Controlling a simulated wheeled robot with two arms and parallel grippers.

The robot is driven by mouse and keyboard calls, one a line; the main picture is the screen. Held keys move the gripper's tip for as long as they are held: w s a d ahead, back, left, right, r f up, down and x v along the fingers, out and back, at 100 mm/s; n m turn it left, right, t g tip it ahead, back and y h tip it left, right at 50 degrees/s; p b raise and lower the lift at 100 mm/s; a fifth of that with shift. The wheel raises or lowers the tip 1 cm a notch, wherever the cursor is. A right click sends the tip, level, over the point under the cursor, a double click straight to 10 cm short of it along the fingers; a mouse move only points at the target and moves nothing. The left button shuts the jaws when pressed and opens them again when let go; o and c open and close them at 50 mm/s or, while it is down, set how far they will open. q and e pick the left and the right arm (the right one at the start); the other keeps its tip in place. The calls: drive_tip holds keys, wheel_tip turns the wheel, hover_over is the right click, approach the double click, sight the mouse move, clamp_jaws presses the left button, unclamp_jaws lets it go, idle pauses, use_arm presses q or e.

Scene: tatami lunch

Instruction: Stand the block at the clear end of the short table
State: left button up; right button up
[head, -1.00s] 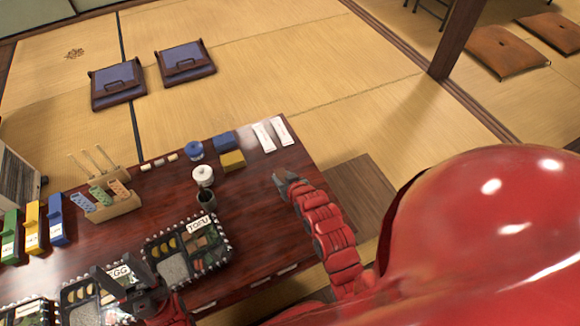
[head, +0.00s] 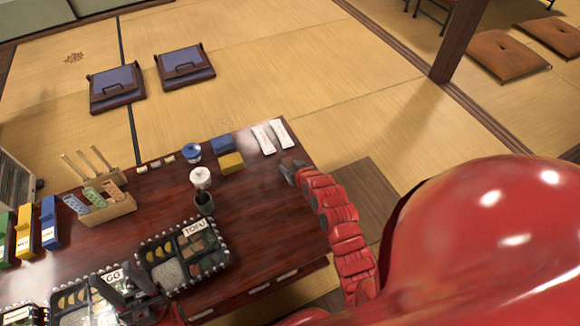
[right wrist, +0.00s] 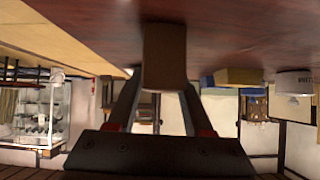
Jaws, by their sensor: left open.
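A dark lacquered table (head: 255,235) fills the lower left of the head view; its right end is mostly bare. My right gripper (head: 290,168) is over that end, beside the white packets. In the right wrist view a brown block (right wrist: 165,55) sits between the fingers of my right gripper (right wrist: 160,90), which appear closed on its sides. The block is close to the tabletop; I cannot tell whether it touches. In the head view the block is small and partly hidden by the gripper. My left gripper (head: 137,295) is open above the EGG lunch box (head: 75,298).
A blue box (head: 222,144), a yellow box (head: 231,161) and two white packets (head: 264,139) lie near the far edge. A white pot (head: 201,178), dark cup (head: 204,203) and TOFU box (head: 160,279) stand left of the bare area.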

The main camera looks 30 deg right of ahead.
drive_tip(key=shift+o, duration=1.4)
